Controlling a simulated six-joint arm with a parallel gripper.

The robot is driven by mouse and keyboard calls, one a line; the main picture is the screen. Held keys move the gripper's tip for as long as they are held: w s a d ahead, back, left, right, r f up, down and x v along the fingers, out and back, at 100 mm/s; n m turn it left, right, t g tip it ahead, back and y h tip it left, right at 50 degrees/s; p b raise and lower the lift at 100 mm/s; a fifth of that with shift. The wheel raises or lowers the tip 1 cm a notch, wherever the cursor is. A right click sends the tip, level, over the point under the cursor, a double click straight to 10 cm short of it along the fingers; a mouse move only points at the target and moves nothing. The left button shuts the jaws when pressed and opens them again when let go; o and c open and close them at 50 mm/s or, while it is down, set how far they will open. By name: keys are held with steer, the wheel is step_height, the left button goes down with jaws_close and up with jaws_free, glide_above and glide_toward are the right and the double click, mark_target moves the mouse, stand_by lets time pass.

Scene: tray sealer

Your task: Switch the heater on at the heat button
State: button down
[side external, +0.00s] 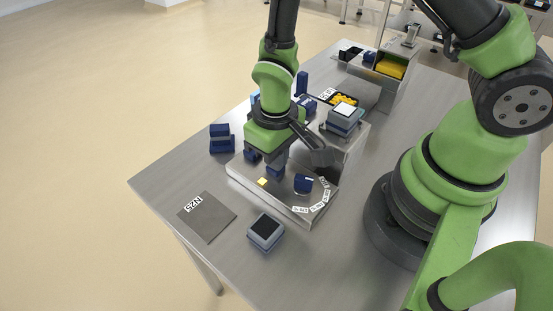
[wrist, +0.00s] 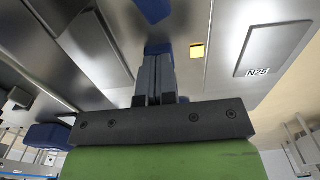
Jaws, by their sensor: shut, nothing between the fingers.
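The steel control panel (side external: 240,174) of the sealer carries a small yellow square (side external: 262,181) and a blue knob (side external: 303,184) with a ring of white labels. The yellow square also shows in the wrist view (wrist: 197,50), to the right of my fingertips. My gripper (side external: 275,172) is over the panel, between the yellow square and the knob. In the wrist view my gripper's fingers (wrist: 157,72) are together and empty, with a blue patch (wrist: 158,48) just beyond their tips. I cannot tell whether they touch it, or which part is the heat button.
A grey plate marked N25 (side external: 205,217) lies on the steel table (side external: 160,178). A blue and black box (side external: 266,231) stands in front of the panel. Blue blocks (side external: 221,139) stand left of it. A raised steel housing (side external: 350,145) with a stacked item rises behind.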

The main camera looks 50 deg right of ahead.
steer(key=shift+r, duration=1.55)
step_height(320, 180, up, 12)
stand_by(0.3)
steer(key=s+d+r+m+t+y, duration=0.1)
steer(key=s+d+r+m+t, duration=0.1)
steer(key=s+r, duration=0.3)
steer(key=s+d+r+m+t+y, duration=0.1)
steer(key=s+d+r+m+t, duration=0.1)
steer(key=s+r+t, duration=0.3)
step_height(320, 180, up, 2)
steer(key=shift+s+d+r, duration=0.1)
steer(key=shift+s+d, duration=0.25)
steer(key=shift+d, duration=0.05)
